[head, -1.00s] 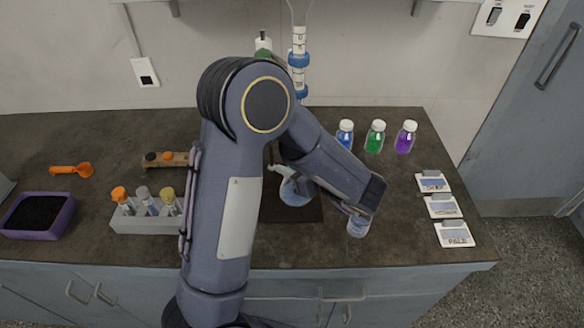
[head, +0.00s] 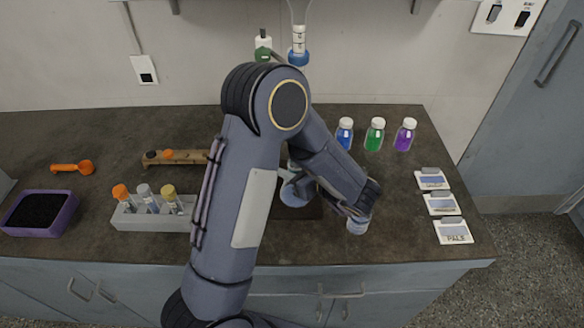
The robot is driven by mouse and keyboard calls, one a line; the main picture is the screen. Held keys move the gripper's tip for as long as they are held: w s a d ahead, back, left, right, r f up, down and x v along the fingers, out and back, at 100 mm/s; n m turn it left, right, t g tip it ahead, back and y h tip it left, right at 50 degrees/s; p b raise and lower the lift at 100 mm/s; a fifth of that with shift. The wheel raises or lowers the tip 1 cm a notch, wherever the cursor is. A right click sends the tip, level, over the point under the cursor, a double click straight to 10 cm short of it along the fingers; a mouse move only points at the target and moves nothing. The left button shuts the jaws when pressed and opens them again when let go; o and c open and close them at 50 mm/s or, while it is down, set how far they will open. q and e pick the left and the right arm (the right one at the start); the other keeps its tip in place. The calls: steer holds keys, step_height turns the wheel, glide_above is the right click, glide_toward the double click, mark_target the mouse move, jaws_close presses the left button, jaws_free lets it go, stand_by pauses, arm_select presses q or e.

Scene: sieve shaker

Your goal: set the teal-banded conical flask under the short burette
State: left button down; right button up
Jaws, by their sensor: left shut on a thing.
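My left gripper (head: 358,211) is at the right of the counter's middle, near the front edge. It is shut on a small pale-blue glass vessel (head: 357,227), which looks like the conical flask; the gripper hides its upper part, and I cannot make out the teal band. A burette with a blue clamp (head: 299,57) stands at the back. A shorter white-topped one with a green clamp (head: 263,47) is just left of it. My arm hides their lower parts. Another bluish flask (head: 291,192) is partly hidden behind my forearm, by a dark base plate (head: 309,211). My right gripper is not in view.
Blue (head: 344,134), green (head: 375,135) and purple (head: 405,135) bottles stand at the back right. Labelled cards (head: 453,232) lie along the right edge. A grey rack of vials (head: 135,219), an orange scoop (head: 72,167) and a purple tray (head: 62,214) are on the left.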

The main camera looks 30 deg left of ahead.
arm_select(q)
steer(key=c, duration=1)
jaws_free()
steer(key=shift+o, duration=0.2)
steer(key=shift+r, duration=0.15)
steer(key=b+v, duration=0.1)
steer(key=v, duration=1.1)
steer(key=shift+d, duration=0.1)
